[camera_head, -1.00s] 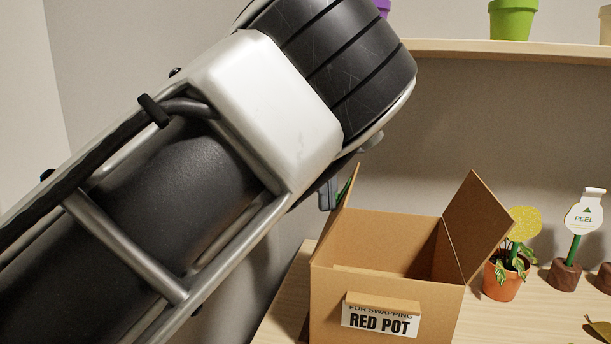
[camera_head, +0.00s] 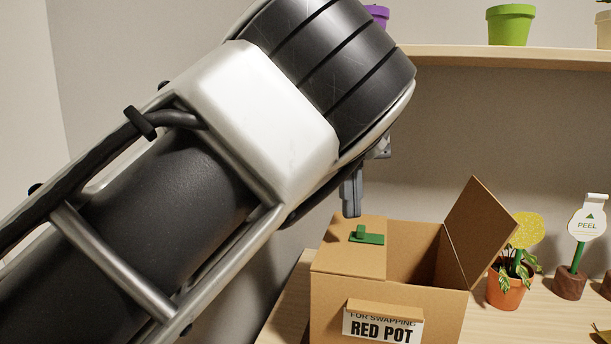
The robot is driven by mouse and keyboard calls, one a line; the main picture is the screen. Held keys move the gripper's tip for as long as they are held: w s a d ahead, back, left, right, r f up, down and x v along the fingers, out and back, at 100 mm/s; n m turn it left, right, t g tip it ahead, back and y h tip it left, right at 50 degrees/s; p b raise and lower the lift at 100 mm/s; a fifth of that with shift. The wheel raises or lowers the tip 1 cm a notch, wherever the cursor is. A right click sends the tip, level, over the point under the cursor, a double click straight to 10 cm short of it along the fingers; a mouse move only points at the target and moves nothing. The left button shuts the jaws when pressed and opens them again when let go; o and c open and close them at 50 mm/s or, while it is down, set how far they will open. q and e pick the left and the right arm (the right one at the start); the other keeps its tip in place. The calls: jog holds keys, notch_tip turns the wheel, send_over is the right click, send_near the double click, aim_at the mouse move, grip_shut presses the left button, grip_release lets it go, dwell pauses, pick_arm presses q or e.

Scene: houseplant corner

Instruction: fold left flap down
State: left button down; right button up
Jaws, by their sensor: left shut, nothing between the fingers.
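The cardboard box (camera_head: 340,293) stands on the table, its front labelled "FOR SWAPPING RED POT". Its left flap (camera_head: 345,260) lies folded down over the left part of the opening, with a green tab (camera_head: 367,236) on top. The right flap (camera_head: 475,230) stands up and leans outward to the right. My left gripper (camera_head: 351,208) points down just above the back edge of the left flap, shut and empty. I cannot tell whether it touches the flap. My left arm hides much of the left side. My right gripper is not in view.
A small potted plant with a yellow round top (camera_head: 509,285) stands close to the right flap. A white "PEEL" tag on a stake (camera_head: 586,222) is further right. A shelf (camera_head: 500,57) with a green pot (camera_head: 510,24) runs along the back wall.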

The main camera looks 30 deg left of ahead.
pick_arm(q)
jog(key=shift+d+r, duration=0.15)
jog(key=shift+d, duration=0.25)
notch_tip(320, 180, up, 9)
jog(key=p, duration=0.7)
jog(key=shift+a+p, duration=0.15)
jog(key=shift+p, duration=0.15)
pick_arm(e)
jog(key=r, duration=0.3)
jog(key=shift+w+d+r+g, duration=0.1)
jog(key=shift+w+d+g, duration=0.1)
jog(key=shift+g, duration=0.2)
pick_arm(q)
jog(key=shift+f, duration=0.2)
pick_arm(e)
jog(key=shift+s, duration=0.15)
